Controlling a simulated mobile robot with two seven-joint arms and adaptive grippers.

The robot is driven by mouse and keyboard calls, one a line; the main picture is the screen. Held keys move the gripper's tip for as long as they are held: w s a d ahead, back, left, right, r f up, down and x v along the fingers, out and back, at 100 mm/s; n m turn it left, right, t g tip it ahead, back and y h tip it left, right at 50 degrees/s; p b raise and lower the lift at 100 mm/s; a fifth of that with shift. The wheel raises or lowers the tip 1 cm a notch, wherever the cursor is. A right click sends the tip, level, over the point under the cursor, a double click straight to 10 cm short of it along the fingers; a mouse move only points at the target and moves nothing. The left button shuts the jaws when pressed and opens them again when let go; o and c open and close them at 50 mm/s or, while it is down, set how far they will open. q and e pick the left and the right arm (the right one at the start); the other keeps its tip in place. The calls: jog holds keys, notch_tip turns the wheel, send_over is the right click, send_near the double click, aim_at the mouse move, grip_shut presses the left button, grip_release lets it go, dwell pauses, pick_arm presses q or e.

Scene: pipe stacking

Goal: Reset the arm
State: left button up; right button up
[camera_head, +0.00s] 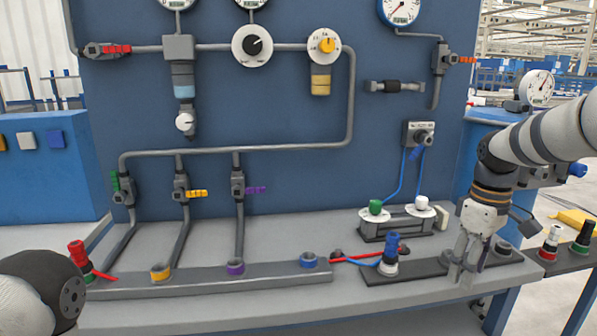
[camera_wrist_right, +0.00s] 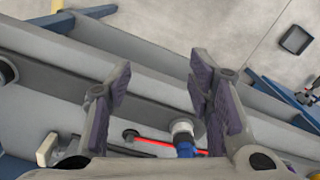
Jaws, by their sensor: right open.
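My right gripper (camera_head: 461,274) hangs from the arm at the right, with its fingers pointing down over the right part of the workbench (camera_head: 330,279). Its fingers are apart and empty. In the right wrist view, the right gripper (camera_wrist_right: 160,78) shows purple-grey pads with a clear gap between them. A blue-topped connector (camera_head: 391,250) stands on a dark base plate to the left of the gripper, apart from it. The connector also shows in the wrist view (camera_wrist_right: 184,140), low between the fingers. My left arm (camera_head: 48,290) shows only a link at the lower left; its gripper is out of view.
A blue panel (camera_head: 290,105) with pipes, valves and gauges rises behind the bench. A grey rail (camera_head: 200,279) with coloured rings lies at the front left. A red-capped connector (camera_head: 77,253) stands left.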

jog(key=s+a+f, duration=0.2)
jog(key=a+f, duration=0.1)
jog(key=f, duration=0.4)
jog(key=s+a+f, duration=0.1)
jog(key=a+f, duration=0.1)
jog(key=f, duration=0.5)
jog(key=s+a+f+m, duration=0.2)
jog(key=s+a+f, duration=0.3)
jog(key=s+f, duration=0.65)
jog(key=s+a+f+m, duration=0.1)
jog(key=s+m, duration=0.1)
jog(key=s, duration=1)
jog(key=s+a+m+g, duration=0.1)
jog(key=s+a+m, duration=0.1)
jog(key=s, duration=1.1)
jog(key=shift+s+f+g, duration=0.25)
jog(key=shift+f+g, duration=0.05)
jog(key=shift+f, duration=0.1)
